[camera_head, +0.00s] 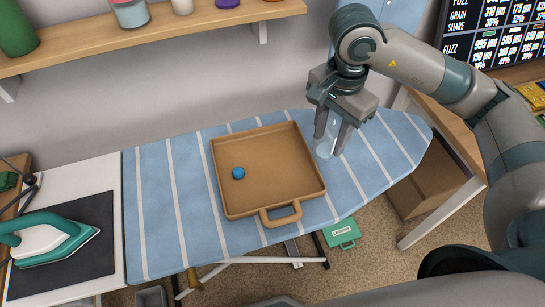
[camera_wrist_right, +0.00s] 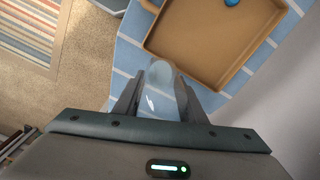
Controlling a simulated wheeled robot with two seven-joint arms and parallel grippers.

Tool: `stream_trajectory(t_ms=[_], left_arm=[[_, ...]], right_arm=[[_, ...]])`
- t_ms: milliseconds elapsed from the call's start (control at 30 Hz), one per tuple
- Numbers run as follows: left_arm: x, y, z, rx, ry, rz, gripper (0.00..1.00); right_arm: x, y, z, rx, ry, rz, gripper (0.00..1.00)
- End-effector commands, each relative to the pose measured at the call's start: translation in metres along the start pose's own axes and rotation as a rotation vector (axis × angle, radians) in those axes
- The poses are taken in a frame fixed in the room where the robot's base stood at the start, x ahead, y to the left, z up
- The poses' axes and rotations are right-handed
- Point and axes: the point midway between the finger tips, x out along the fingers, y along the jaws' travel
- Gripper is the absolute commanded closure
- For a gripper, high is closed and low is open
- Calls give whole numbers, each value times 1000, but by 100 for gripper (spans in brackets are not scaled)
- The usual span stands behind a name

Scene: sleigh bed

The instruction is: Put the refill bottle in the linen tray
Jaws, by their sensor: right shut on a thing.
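The linen tray (camera_head: 222,190) is a tan, shallow square tray with a handle at its front, lying on the blue striped ironing board. It also shows at the top of the right wrist view (camera_wrist_right: 160,45). A small round blue thing (camera_head: 238,173) lies inside it on the left. My right gripper (camera_head: 333,138) is just right of the tray, pointing down and shut on a clear, pale bluish bottle (camera_head: 325,147), the refill bottle. The bottle (camera_wrist_right: 162,95) shows between the fingers in the wrist view. I cannot tell whether its base touches the board. My left gripper is not in view.
The ironing board (camera_head: 160,220) has bare cloth on both sides of the tray. A teal and white iron (camera_head: 45,238) rests on a dark pad at the left. A wooden shelf (camera_head: 150,32) with jars runs above the board's back. A green case (camera_head: 341,233) lies on the floor.

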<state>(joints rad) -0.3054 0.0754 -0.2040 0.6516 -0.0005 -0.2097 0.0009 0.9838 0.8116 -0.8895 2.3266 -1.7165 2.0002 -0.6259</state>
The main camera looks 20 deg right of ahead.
Motion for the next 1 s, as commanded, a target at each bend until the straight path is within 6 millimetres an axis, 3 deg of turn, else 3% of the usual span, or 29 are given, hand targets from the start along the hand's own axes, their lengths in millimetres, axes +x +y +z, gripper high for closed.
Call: stream_trajectory(t_ms=[267,600,1000], left_arm=[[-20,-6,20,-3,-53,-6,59],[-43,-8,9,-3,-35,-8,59],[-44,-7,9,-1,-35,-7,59]], right_arm=[[22,-35,25,-2,-3,3,88],[57,-83,55,0,-1,3,88],[66,-92,60,-1,0,0,88]])
